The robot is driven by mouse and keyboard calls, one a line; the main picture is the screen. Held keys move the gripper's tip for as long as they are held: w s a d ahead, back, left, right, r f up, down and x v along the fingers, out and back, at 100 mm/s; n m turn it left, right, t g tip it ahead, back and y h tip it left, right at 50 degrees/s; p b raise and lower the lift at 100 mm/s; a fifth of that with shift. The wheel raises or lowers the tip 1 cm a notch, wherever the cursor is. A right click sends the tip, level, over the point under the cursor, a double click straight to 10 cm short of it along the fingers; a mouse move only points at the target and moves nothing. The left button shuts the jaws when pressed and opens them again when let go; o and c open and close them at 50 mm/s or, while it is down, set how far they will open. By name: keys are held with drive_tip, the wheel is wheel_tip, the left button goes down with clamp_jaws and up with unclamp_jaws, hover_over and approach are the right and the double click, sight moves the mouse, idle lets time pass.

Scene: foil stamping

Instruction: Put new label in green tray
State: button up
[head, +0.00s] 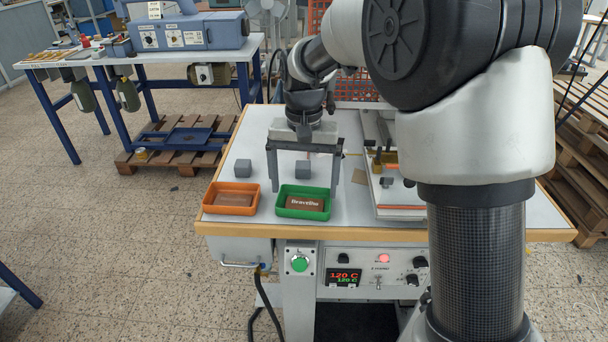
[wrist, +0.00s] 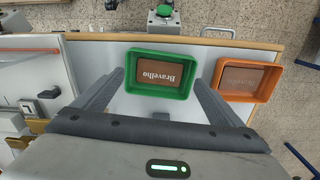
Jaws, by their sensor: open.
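The green tray (head: 303,215) stands near the front edge of the table. A brown label with white "Bravelho" lettering (head: 304,202) lies flat inside it. In the wrist view the green tray (wrist: 158,53) and its label (wrist: 157,72) show between my fingers. The orange tray (head: 231,210) stands to its left, with a brown label (head: 235,199) inside; its fainter lettering shows in the wrist view (wrist: 240,79). My gripper (head: 303,193) is open over the green tray, with its fingers pointing down and wide apart. Nothing is held between them. Their exact height above the tray is hard to tell.
A grey block (head: 243,168) stands behind the orange tray, and another (head: 295,168) shows between my fingers. The stamping machine's plate (head: 400,212) with an orange strip lies to the right. A control panel (head: 375,265) is below the table's front edge.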

wheel_tip(320, 180, up, 17)
drive_tip(key=p, duration=0.2)
drive_tip(key=shift+r, duration=0.2)
drive_tip(key=s+d+r+t+p, duration=0.2)
drive_tip(key=s+d+r+p, duration=0.2)
drive_tip(key=s+d+r, duration=0.35)
drive_tip(key=s+d+f+t+p, duration=0.1)
drive_tip(key=s+d+f, duration=0.1)
drive_tip(key=s, duration=0.5)
drive_tip(key=s+d+f+n+t+p, duration=0.1)
drive_tip(key=s+d+f+t, duration=0.1)
drive_tip(key=s+d, duration=0.3)
drive_tip(key=s+f, duration=0.1)
drive_tip(key=s, duration=0.1)
drive_tip(key=shift+s+f+n+t+p, duration=0.15)
drive_tip(key=shift+s+n+t+p, duration=0.15)
drive_tip(key=shift+s+p, duration=0.1)
